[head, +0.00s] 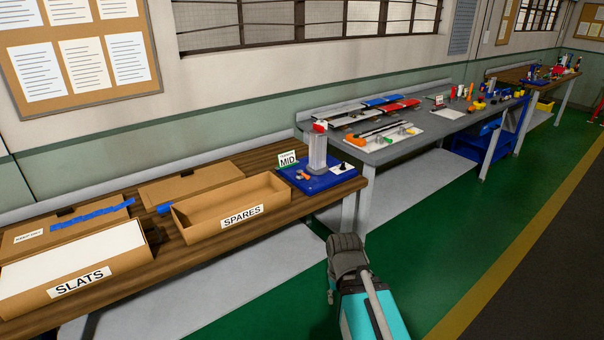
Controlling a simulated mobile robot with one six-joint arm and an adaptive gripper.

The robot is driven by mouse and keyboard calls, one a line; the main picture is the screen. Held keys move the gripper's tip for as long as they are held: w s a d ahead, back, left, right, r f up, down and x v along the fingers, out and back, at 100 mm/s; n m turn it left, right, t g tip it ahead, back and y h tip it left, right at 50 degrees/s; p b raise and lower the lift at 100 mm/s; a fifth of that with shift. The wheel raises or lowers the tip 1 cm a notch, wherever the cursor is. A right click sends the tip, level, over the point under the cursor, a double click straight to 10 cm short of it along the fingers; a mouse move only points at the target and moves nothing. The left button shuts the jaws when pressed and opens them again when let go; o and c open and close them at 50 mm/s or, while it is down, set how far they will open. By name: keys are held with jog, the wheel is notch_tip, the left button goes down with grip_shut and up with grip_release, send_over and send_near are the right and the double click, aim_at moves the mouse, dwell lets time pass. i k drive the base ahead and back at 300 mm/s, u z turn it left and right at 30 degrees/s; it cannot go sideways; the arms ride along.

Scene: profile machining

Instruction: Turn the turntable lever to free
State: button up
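A blue base plate (322,184) sits at the right end of the brown wooden bench, with a grey upright profile (317,152) standing on it and a red part (320,126) at its top. A small orange part (303,175) lies low at the left of the base. It may be the turntable lever, but its setting is too small to tell. A dark grey end piece of my arm (347,254) shows low in the middle, in front of the bench and apart from it. I cannot make out gripper fingers on it.
A SPARES box (225,220) stands left of the blue base, and a SLATS box (30,292) stands further left. A grey bench (440,125) with tools adjoins at right. The green floor (440,230) in front is clear.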

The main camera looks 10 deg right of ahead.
aim_at(300, 176)
jog(key=z, duration=0.05)
jog(key=k, duration=0.7)
jog(key=u, duration=0.45)
jog(key=i, duration=1.7)
jog(key=z, duration=0.6)
